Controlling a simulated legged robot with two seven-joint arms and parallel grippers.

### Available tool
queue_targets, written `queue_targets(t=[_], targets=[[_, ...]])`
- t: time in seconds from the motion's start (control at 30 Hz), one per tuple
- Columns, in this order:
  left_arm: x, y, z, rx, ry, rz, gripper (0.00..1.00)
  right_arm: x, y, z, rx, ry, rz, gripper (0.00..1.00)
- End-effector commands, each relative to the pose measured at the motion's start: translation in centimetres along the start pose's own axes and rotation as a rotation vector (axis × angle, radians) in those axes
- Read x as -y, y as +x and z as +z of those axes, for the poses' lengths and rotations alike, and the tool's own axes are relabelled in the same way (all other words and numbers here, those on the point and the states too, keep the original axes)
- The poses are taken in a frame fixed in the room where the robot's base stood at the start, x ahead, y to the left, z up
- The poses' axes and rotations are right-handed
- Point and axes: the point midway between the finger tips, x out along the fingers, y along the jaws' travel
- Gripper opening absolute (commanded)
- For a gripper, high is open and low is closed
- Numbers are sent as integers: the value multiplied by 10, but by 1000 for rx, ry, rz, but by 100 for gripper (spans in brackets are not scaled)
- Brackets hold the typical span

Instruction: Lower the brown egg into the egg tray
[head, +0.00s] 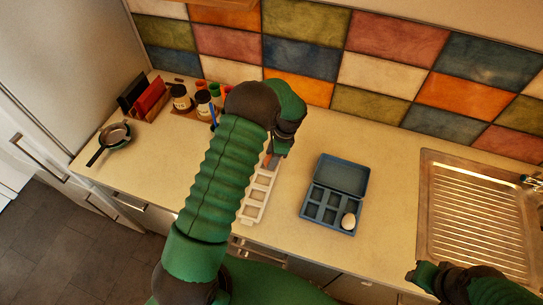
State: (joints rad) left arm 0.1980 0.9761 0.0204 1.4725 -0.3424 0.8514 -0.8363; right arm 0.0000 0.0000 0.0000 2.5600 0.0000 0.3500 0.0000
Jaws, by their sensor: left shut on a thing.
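My left arm reaches across the counter, and its gripper (277,153) is over the far end of a white tray with square compartments, the egg tray (248,217). The gripper is shut on the brown egg (269,160), of which only a small reddish-brown patch shows by the fingers. The hand and forearm hide the rest of the egg and part of the tray, so I cannot tell whether the egg touches it. My right gripper (419,276) is low at the right, over the counter's front edge; its jaws are unclear.
A blue egg box (312,211) with its lid open stands right of the tray, with a white egg (348,221) in its near right compartment. A steel sink drainer (476,205) is at right. Jars (181,98), a red rack (150,97) and a pan (115,135) stand at left.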

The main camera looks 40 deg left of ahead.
Motion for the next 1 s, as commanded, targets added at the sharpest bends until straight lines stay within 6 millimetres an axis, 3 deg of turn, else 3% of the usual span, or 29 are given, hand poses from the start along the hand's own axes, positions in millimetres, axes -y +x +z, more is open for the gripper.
queue_targets(t=[0.8, 0.83, 1.0], targets=[[0, 9, -2, 0, 0, 0, 34, 0, 6, 1, 0, 0, 0, 36], [0, 9, -2, 0, 0, 0, 50, 0, 6, 1, 0, 0, 0, 36], [0, 9, -2, 0, 0, 0, 73, 0, 6, 1, 0, 0, 0, 36]])
